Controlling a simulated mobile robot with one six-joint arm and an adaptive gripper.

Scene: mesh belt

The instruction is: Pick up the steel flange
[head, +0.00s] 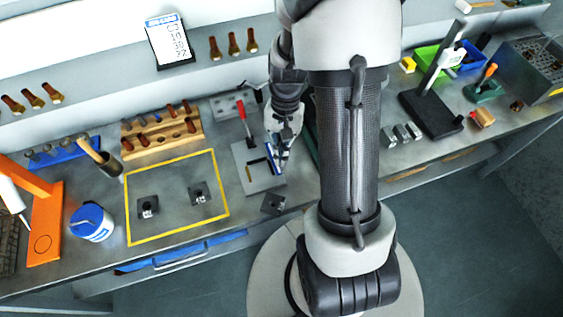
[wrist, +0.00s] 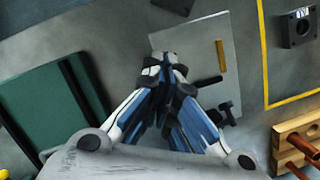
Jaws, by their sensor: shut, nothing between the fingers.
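Three dark square pieces with raised or holed round centres look like flanges; I cannot tell which is the steel flange. In the head view, one piece (head: 273,203) lies near the bench's front edge, and two, a left piece (head: 148,206) and a right piece (head: 200,193), lie inside a yellow outline. The wrist view shows the front-edge piece (wrist: 178,4), cut off at the top, and the outlined right piece (wrist: 299,27). My gripper (head: 279,172) is shut and empty over a grey clamp plate (head: 244,157), apart from all three; its fingertips also show in the wrist view (wrist: 168,60).
The clamp's red handle (head: 243,117) rises beside my arm. A wooden tool rack (head: 160,136) stands behind the yellow outline (head: 178,233). A blue-lidded tub (head: 91,222) and an orange stand (head: 45,225) are at left. A green block (wrist: 50,105) lies left in the wrist view.

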